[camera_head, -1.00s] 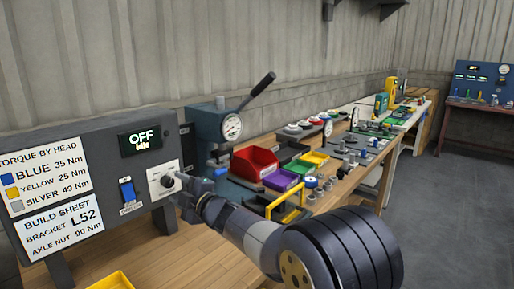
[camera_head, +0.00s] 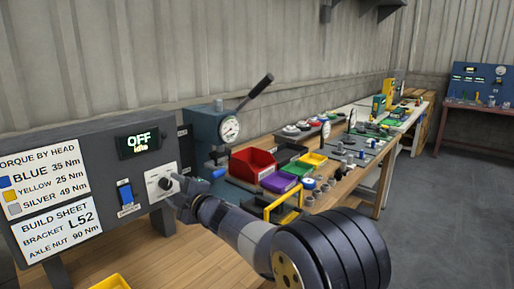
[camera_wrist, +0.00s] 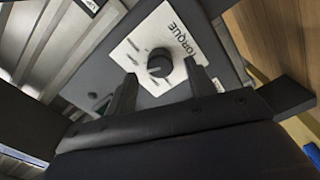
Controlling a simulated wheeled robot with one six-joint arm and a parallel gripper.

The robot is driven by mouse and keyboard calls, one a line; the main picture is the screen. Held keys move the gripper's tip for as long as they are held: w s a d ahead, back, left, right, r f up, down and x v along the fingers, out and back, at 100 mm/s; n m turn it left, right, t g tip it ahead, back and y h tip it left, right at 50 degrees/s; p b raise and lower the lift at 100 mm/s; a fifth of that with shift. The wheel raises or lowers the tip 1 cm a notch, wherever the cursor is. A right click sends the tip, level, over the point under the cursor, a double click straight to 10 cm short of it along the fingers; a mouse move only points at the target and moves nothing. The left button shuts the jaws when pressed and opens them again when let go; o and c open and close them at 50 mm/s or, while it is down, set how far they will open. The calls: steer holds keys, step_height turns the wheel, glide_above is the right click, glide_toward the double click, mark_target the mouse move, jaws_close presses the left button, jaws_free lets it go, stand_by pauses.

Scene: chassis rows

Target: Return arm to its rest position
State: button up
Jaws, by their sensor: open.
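My gripper (camera_head: 181,193) is at the torque panel in the head view, its fingers close to the black torque knob (camera_head: 165,184). In the wrist view my gripper (camera_wrist: 163,92) has its two fingers spread apart. The knob (camera_wrist: 160,63) sits beyond the fingertips, on a white plate lettered TORQUE, and nothing shows between the fingers. I cannot tell the exact gap between fingertips and plate. The dark panel (camera_head: 90,150) carries a display (camera_head: 139,144) reading OFF and idle, and a blue switch (camera_head: 125,192).
A blue press (camera_head: 212,135) with a long lever stands right of the panel. Red (camera_head: 252,163), purple (camera_head: 279,182) and yellow (camera_head: 313,160) bins crowd the bench behind my arm. A yellow-handled frame (camera_head: 287,205) stands close beside my arm. The floor (camera_head: 450,205) at right is clear.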

steer(key=v, duration=0.9)
steer(key=p+x, duration=0.1)
steer(key=x, duration=1)
steer(key=shift+a+r, duration=0.1)
steer(key=shift+r, duration=0.05)
steer(key=shift+r+m+p, duration=0.15)
steer(key=shift+m+p, duration=0.85)
steer(key=shift+m, duration=0.1)
steer(key=shift+m+p, duration=1.1)
steer(key=shift+p, duration=0.15)
steer(key=m+p, duration=0.5)
steer(key=p, duration=0.3)
steer(key=shift+s+m, duration=0.1)
steer(key=shift+m, duration=0.2)
steer(key=b+v, duration=0.2)
steer(key=v, duration=0.9)
steer(key=shift+f, duration=0.3)
